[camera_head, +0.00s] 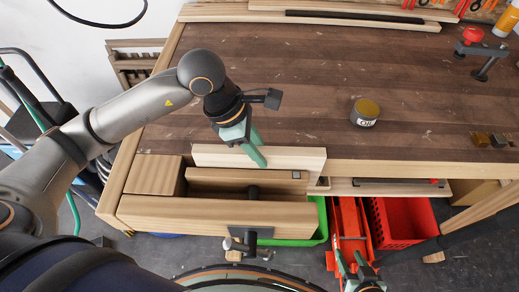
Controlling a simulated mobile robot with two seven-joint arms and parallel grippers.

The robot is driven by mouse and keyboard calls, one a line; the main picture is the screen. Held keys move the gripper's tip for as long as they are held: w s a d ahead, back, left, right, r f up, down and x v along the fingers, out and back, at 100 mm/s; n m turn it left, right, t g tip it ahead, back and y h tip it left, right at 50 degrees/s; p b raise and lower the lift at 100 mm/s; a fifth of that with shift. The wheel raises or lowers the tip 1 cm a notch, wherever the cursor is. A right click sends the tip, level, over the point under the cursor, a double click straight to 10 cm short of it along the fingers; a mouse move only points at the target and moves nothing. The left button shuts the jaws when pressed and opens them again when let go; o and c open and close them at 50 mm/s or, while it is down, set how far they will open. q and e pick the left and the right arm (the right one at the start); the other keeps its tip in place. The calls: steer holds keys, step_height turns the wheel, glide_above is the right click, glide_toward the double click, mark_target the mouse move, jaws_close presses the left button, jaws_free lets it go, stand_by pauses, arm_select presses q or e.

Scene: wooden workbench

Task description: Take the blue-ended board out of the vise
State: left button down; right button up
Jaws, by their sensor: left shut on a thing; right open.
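A pale wooden board (300,157) stands along the front edge of the bench, at the back of the vise. No blue end shows on it. The vise has a thick wooden front jaw (160,212) with a metal screw and handle (250,246) in front. A gap lies between this jaw and the board. My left gripper (259,160) reaches down onto the board near its middle and is shut on it; its fingers hide part of the board. My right gripper (352,265) is open and empty, low in front of the bench, right of the vise.
An oil tin (365,112) stands on the bench to the right. A red clamp-like tool (480,55) and small blocks (488,140) are at the far right. A red crate (398,222) and a green bin (312,225) sit below.

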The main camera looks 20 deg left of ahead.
arm_select(q)
steer(key=c, duration=0.6)
jaws_free()
steer(key=shift+o, duration=0.2)
steer(key=shift+a+r, duration=0.15)
steer(key=shift+r, duration=0.1)
steer(key=v, duration=1.2)
